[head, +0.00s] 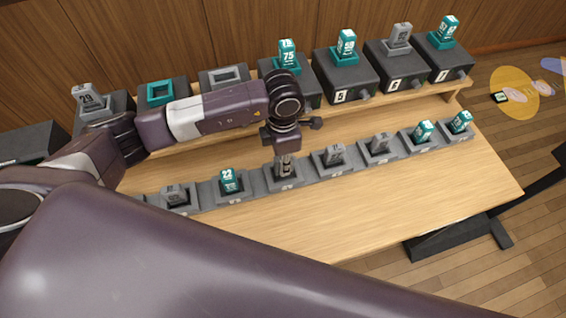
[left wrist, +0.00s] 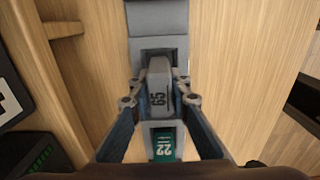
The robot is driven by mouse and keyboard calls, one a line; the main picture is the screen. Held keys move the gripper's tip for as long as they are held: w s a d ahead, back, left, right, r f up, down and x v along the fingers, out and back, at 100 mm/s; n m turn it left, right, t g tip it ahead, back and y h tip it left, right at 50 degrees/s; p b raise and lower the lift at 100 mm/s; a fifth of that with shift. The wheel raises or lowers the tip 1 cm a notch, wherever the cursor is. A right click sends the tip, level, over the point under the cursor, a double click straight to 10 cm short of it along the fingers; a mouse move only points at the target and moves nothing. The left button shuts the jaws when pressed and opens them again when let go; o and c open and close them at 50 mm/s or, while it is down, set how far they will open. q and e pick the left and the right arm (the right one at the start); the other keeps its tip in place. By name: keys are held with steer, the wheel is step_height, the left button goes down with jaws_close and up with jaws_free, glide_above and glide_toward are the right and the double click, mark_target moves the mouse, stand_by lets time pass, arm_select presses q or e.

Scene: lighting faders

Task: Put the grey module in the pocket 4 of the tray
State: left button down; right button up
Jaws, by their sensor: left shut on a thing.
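My left gripper (head: 284,157) is over the middle of the grey tray (head: 207,194) and is shut on a grey module (head: 284,168). In the left wrist view the module (left wrist: 160,88) is marked 65 and stands between the fingertips (left wrist: 160,92). It is upright, at a tray pocket (head: 284,185) just right of the one with the teal module 22 (head: 230,181). I cannot tell whether its base is seated in that pocket or just above it, and the pocket's number is too small to read. My right gripper is not in view.
Behind, a raised shelf carries several dark docks; two have empty-looking frames, one teal (head: 160,92), one grey (head: 225,75). The wooden table (head: 400,195) is clear in front of the tray.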

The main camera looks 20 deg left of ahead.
arm_select(q)
steer(key=shift+f, duration=0.65)
steer(key=shift+f, duration=0.15)
steer(key=c, duration=1.8)
jaws_free()
